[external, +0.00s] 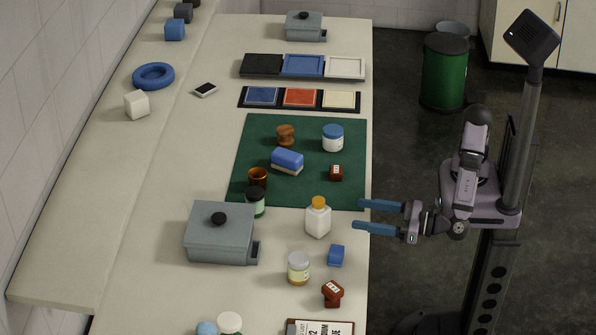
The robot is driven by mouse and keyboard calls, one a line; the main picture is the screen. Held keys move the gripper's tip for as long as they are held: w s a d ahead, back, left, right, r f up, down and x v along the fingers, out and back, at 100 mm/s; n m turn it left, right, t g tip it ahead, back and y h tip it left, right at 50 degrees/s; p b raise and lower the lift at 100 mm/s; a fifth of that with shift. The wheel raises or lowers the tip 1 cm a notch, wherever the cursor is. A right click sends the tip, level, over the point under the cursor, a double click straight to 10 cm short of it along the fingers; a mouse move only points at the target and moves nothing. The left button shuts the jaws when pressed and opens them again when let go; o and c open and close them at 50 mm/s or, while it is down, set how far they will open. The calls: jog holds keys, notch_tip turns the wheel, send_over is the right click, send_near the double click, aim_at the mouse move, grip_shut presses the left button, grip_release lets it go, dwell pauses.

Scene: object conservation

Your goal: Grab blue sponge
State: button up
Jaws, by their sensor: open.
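The blue sponge (287,158), a block with a blue top and a pale lower layer, lies on the green mat (258,132) near its middle. My gripper (361,215) is open and empty, with two blue fingers pointing left at the table's right edge. It is to the right of and nearer the camera than the sponge, well apart from it. The sponge is fully visible.
On the mat stand a brown wooden piece (285,135), a blue-lidded jar (333,138), a dark red die (336,172) and an amber cup (258,179). A white bottle (318,219) and blue cube (336,255) stand near my gripper. A grey lidded box (216,242) is at left.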

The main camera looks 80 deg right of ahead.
send_near(343, 253)
jog(key=w, duration=0.2)
jog(key=w+d, duration=0.1)
jog(key=w, duration=0.1)
jog(key=shift+w+d+p, duration=0.25)
jog(key=shift+w+p, duration=0.35)
jog(key=shift+w, duration=0.75)
jog(key=shift+w+d+f+p, duration=0.15)
jog(key=shift+w+p, duration=0.4)
jog(key=shift+w, duration=0.6)
jog(key=shift+w+d+p, duration=0.15)
jog(key=shift+w+p, duration=0.35)
jog(key=shift+w, duration=0.7)
jog(key=c, duration=1.1)
